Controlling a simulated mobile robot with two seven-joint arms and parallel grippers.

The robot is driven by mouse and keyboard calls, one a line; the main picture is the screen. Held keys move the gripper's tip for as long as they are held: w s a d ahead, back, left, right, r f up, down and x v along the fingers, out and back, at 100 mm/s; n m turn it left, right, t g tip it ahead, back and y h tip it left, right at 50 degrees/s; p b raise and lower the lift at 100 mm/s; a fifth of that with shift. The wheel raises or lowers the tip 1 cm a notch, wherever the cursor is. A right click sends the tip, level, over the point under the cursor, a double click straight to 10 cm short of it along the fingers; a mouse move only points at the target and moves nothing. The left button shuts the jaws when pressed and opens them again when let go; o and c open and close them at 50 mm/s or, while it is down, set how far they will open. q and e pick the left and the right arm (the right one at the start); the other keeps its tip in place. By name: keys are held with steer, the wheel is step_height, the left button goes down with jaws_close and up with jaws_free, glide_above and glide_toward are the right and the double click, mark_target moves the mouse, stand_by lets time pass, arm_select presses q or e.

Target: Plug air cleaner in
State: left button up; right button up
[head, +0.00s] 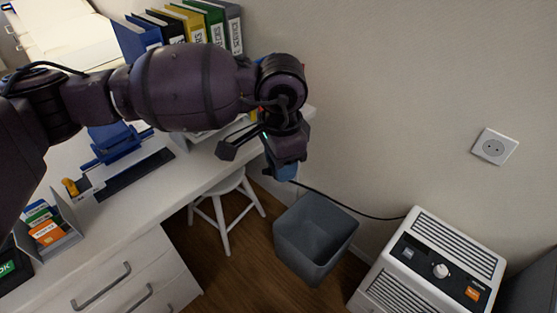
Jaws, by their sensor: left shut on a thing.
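My left gripper (282,168) hangs over the desk's right edge, pointing down. It is shut on the end of a thin black cable (345,206); the plug itself is mostly hidden by the fingers. The cable runs right, sagging behind the bin, to the air cleaner (440,267). The air cleaner is a white box with grilles, a round knob and an orange label, standing at the lower right. A white wall socket (494,147) with a round recess is on the wall above it, well right of my gripper. My right gripper is out of view.
A grey bin (314,240) stands on the wooden floor between desk and air cleaner. A white stool (228,205) is by the white desk (125,222). Binders (190,25) stand at the back. The wall between gripper and socket is clear.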

arm_select(q)
steer(key=shift+r, duration=0.1)
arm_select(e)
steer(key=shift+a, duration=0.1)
arm_select(q)
steer(key=shift+s+a+r, duration=0.1)
steer(key=shift+a+r, duration=0.1)
steer(key=s+a+r+n, duration=0.4)
steer(key=a+r+n, duration=0.4)
steer(key=r, duration=0.2)
steer(key=shift+s+a+r, duration=0.15)
steer(key=shift+s+r, duration=0.15)
steer(key=shift+r, duration=0.05)
